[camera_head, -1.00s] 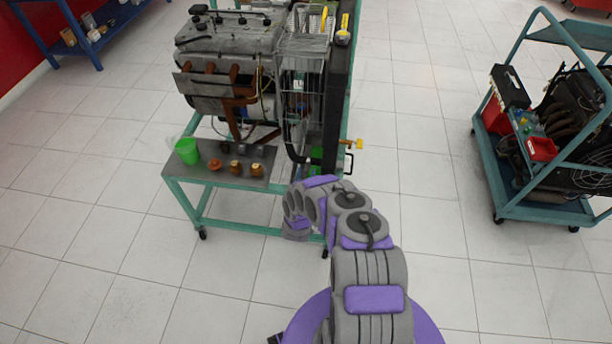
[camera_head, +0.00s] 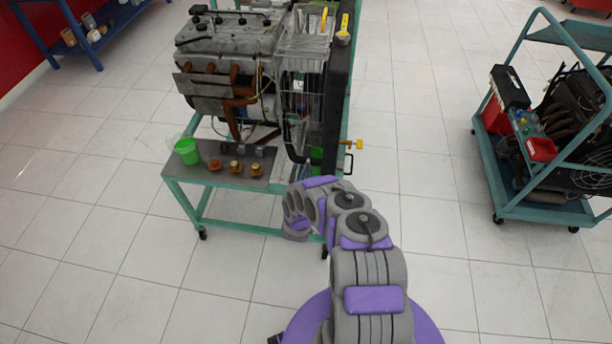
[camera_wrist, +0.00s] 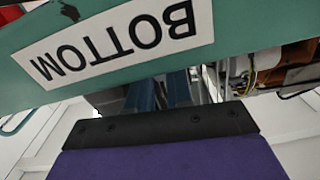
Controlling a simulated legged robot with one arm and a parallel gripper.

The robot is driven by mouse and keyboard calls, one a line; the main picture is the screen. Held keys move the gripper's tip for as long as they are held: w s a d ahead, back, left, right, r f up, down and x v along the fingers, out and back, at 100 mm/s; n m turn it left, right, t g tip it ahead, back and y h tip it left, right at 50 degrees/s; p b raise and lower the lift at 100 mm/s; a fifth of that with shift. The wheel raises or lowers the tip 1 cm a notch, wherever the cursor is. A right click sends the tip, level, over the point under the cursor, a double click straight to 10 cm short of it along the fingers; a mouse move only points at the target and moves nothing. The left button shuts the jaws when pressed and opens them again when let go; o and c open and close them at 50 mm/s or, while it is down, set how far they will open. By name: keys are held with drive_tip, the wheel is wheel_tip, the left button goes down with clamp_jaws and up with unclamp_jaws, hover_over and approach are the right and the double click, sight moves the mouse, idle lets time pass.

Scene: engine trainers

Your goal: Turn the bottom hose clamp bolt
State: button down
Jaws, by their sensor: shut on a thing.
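A teal panel (camera_wrist: 105,78) with a white label (camera_wrist: 115,43) reading BOTTOM, upside down, crosses the top of the wrist view. My gripper (camera_wrist: 160,98) reaches up from below, its purple and black body in front and its jaws running behind the panel's lower edge. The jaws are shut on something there. The bottom hose clamp bolt cannot be made out; the panel hides the jaw ends. In the head view, my grey and purple arm reaches the engine stand's front right corner, and its own links hide the gripper.
The engine (camera_head: 225,60) stands on a green frame (camera_head: 200,205). Its front shelf (camera_head: 190,172) holds a green cup (camera_head: 187,152) and several small brown and dark parts. A yellow-handled valve (camera_head: 359,144) sticks out right. A teal cart (camera_head: 545,205) stands farther right. Tiled floor between is clear.

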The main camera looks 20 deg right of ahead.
drive_tip(key=m, duration=0.3)
drive_tip(key=shift+m, duration=0.3)
drive_tip(key=c, duration=1)
unclamp_jaws()
drive_tip(key=shift+s, duration=0.1)
drive_tip(key=shift+v, duration=8.6)
drive_tip(key=shift+a, duration=0.15)
